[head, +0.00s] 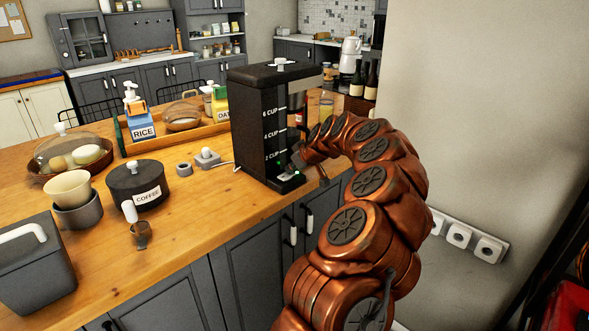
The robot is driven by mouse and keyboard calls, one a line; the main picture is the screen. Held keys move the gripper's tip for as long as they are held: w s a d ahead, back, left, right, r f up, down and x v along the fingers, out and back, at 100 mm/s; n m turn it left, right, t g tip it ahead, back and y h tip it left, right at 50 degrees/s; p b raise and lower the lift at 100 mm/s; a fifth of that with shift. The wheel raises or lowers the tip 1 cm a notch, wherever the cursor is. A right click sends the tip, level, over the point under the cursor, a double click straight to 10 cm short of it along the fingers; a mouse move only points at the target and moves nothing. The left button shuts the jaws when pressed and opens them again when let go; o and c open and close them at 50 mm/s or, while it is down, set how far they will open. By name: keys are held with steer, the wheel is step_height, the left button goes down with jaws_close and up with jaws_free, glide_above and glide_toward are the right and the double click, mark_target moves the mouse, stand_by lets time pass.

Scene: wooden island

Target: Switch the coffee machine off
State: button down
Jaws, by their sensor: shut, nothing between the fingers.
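The coffee machine (258,125) is a tall black box with white cup marks, standing upright near the right end of the wooden island. A small green light (283,177) shows low on its base. My gripper (294,164) is at the machine's lower front, beside the base, at the end of my copper-coloured arm. It is shut and empty. It looks very close to the base, but I cannot tell whether it touches. The switch itself cannot be made out at this size, and the arm hides part of the machine's front.
A power strip (207,160) lies left of the machine. A black coffee jar (136,186), a wooden tray (172,140) with rice and oat packs, and a grey bin (34,265) stand on the island (190,235). Bottles (364,82) stand behind my arm. A wall (470,120) is at right.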

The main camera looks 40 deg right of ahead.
mark_target(290, 176)
steer(key=shift+d+f, duration=0.15)
steer(key=shift+d, duration=0.05)
steer(key=shift+a, duration=0.25)
steer(key=shift+a+r+b, duration=0.25)
steer(key=shift+a+b, duration=0.15)
steer(key=shift+a, duration=0.3)
steer(key=shift+r, duration=0.1)
steer(key=r, duration=0.4)
steer(key=shift+d, duration=0.35)
steer(key=b+v, duration=0.2)
steer(key=v, duration=0.8)
steer(key=shift+d+b, duration=0.3)
steer(key=shift+d, duration=0.55)
